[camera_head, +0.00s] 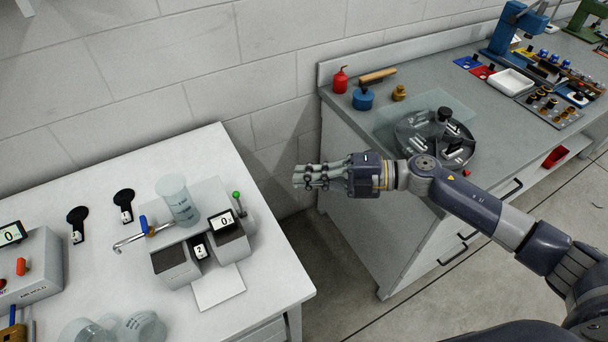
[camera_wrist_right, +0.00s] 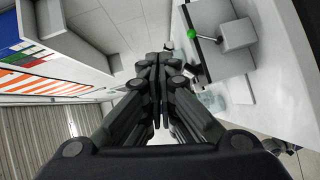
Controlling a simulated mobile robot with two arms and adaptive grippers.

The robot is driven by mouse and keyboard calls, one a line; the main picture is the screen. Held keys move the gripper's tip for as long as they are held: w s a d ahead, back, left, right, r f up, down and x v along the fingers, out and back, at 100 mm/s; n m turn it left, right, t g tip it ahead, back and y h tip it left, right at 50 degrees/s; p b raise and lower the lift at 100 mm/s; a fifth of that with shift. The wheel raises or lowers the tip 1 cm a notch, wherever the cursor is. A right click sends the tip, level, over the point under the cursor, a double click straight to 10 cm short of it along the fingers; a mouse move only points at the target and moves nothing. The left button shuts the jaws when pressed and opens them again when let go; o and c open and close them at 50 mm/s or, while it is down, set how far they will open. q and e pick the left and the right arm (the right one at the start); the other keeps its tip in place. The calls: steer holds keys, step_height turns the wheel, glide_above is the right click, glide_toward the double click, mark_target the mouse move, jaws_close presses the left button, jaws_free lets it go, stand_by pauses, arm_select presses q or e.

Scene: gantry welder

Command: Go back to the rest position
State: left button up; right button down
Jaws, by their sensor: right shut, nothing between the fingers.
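My right gripper (camera_head: 302,176) reaches in from the right on its outstretched arm, in the gap between the white table and the grey bench. Its fingers point left and are together, with nothing between them. It also shows in the right wrist view (camera_wrist_right: 158,58), where the fingers lie side by side, closed. It touches nothing that I can see. My left gripper is in neither view.
The white table (camera_head: 265,268) at left bears a machine with a green-tipped lever (camera_head: 236,196) and a clear cup (camera_head: 177,200). The grey bench (camera_head: 345,108) bears a round divided tray (camera_head: 468,152), a red bottle (camera_head: 340,79) and a blue pot (camera_head: 362,99). Floor shows between them.

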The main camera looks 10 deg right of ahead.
steer(key=w+d+f+m+t+h, duration=0.2)
steer(key=w+d+f+m+t, duration=0.2)
steer(key=w+f+m+t, duration=0.3)
steer(key=s+d+f+m+h, duration=0.2)
steer(key=d+f+m+h, duration=0.15)
steer(key=f, duration=0.65)
steer(key=s+d+f+m+h, duration=0.3)
steer(key=d+f+m, duration=0.15)
steer(key=f, duration=0.45)
steer(key=s+d+f+m+h, duration=0.25)
steer(key=f+m, duration=0.25)
steer(key=f, duration=0.5)
steer(key=s+d+f+m+g+h, duration=0.3)
steer(key=s+f+m+g+h, duration=0.15)
steer(key=s+f, duration=1.35)
steer(key=s+a+f+m+g, duration=0.1)
steer(key=s+f+m+g, duration=0.1)
steer(key=s, duration=1)
steer(key=s+a+f+m+g, duration=0.1)
steer(key=s+a+f+g, duration=0.1)
steer(key=s, duration=1.1)
steer(key=shift+a+f+m+g+b, duration=0.4)
steer(key=shift+f+g, duration=0.25)
steer(key=shift+g, duration=0.5)
